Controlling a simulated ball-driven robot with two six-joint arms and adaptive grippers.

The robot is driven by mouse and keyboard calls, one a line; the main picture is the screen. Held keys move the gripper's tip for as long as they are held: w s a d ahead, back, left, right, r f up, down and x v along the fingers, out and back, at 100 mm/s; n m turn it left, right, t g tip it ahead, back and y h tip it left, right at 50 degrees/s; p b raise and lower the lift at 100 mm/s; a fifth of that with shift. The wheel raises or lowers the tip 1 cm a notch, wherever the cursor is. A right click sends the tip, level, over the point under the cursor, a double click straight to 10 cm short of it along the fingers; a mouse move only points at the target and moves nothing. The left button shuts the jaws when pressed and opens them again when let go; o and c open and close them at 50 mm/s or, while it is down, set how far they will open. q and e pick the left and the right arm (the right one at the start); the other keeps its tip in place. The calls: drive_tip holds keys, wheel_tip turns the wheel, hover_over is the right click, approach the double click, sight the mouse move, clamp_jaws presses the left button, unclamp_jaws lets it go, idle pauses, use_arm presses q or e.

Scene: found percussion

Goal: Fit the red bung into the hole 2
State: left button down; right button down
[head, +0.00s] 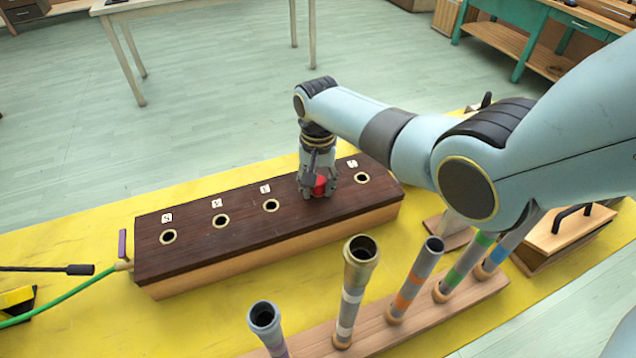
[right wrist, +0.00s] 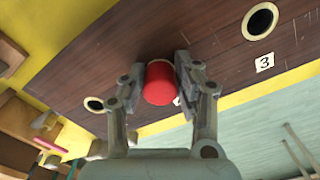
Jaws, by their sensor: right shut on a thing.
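The dark wooden box (head: 300,230) lies on the yellow table, with a row of dark, pale-rimmed holes in its top. My right gripper (head: 318,188) is shut on the red bung (head: 319,185), over the spot between the rightmost hole (head: 361,178) and the hole to its left (head: 270,205). In the right wrist view the bung (right wrist: 159,83) sits between both fingers (right wrist: 159,85), at the box top. A hole labelled 3 (right wrist: 260,21) is to its right; a label beside the bung is mostly hidden. No hole shows under the bung, and I cannot tell how deep it sits.
A rack of upright banded tubes (head: 400,310) stands in front of the box. A green hose (head: 75,296) joins the box's left end, near a black-tipped rod (head: 80,269). A wooden case with a black handle (head: 565,232) is at the right.

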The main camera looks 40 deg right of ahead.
sight(318, 182)
drive_tip(key=c, duration=0.9)
unclamp_jaws()
wheel_tip(318, 182, up, 12)
